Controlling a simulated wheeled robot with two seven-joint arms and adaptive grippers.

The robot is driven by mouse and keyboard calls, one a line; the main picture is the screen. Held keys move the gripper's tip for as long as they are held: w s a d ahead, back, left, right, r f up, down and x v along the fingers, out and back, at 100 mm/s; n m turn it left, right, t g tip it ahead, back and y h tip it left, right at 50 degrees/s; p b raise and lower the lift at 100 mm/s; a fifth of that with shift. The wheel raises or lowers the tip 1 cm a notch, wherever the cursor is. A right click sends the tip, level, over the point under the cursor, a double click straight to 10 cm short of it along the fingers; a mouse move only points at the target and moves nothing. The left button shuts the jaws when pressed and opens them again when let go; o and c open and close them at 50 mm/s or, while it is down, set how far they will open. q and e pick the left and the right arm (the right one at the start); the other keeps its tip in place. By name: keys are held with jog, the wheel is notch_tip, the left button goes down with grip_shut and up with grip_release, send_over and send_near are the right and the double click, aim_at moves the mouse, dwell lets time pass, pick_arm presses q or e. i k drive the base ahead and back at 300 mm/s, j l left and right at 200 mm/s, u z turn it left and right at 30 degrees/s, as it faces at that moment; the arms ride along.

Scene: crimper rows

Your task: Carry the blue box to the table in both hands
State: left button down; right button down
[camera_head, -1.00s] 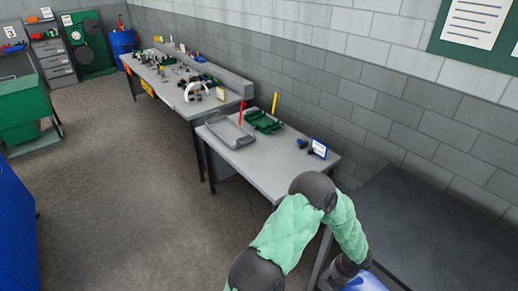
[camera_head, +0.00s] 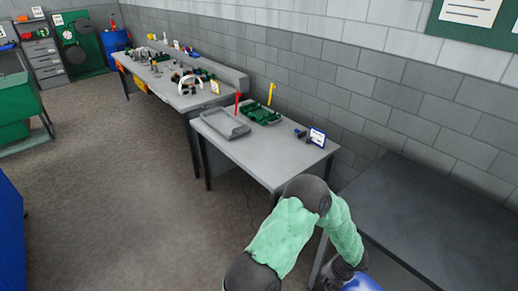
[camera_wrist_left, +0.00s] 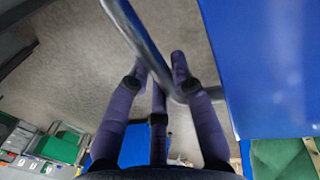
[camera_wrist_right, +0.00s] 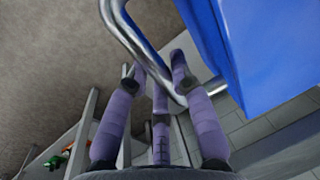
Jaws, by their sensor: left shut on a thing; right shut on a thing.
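The blue box (camera_head: 362,285) shows only as a small part at the bottom edge of the head view, beneath my left arm. In the left wrist view its blue side (camera_wrist_left: 265,60) fills the right, and in the right wrist view it is at the upper right (camera_wrist_right: 265,50). My left gripper (camera_wrist_left: 160,75) is shut on a shiny metal bar handle beside the box. My right gripper (camera_wrist_right: 160,75) is shut on a similar curved metal handle. The grey table (camera_head: 283,156) stands ahead in the head view. My right gripper is not visible in the head view.
A grey tray (camera_head: 222,132), a green tray (camera_head: 262,113) and a small sign (camera_head: 317,137) are on the grey table. A dark surface (camera_head: 440,215) lies along the wall at right. A longer bench (camera_head: 165,90) stands behind. The floor (camera_head: 120,200) at left is open.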

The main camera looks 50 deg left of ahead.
aim_at(271, 154)
jog(key=j, duration=0.65)
jog(key=i+j, duration=0.1)
jog(key=j, duration=0.5)
jog(key=i+j, duration=0.1)
jog(key=j, duration=0.55)
jog(key=j+u, duration=0.1)
jog(key=j, duration=0.5)
jog(key=i+j, duration=0.1)
jog(key=j, duration=0.55)
jog(key=i+j, duration=0.1)
jog(key=j, duration=0.5)
jog(key=i+j, duration=0.1)
jog(key=j, duration=0.5)
jog(key=i+l, duration=0.15)
jog(key=i, duration=0.8)
jog(key=j+u, duration=0.05)
